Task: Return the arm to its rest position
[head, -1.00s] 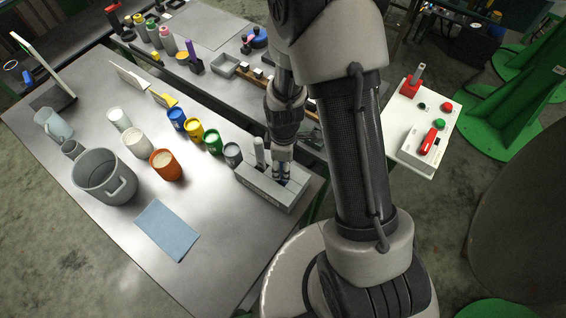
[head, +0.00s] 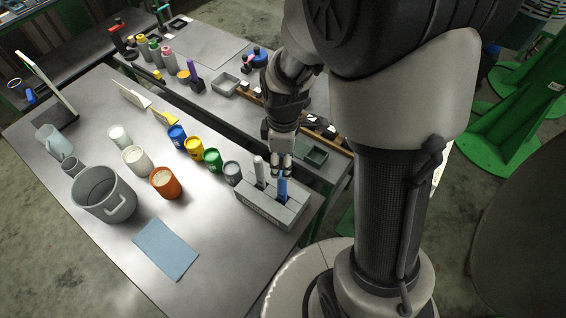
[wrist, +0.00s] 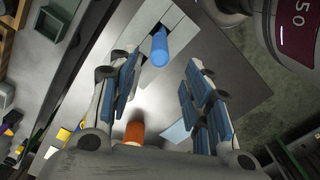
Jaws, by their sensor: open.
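My gripper (head: 280,168) is open and empty just above a grey holder block (head: 262,210) at the table's right end. A blue-handled tool (head: 283,186) stands upright in the holder, right below the fingertips and apart from them as far as I can tell. A grey-handled tool (head: 259,171) stands in the holder to its left. In the wrist view the open fingers (wrist: 158,95) show blue pads, and the blue handle (wrist: 160,48) lies beyond them with nothing between the pads. My arm fills the right of the head view and hides part of the scene.
Small blue, yellow, green and grey cans (head: 195,149) stand in a row left of the holder. An orange can (head: 166,183), a large grey pot (head: 103,195) and a blue cloth (head: 166,248) are farther left. A second bench (head: 215,50) with bottles and trays runs behind.

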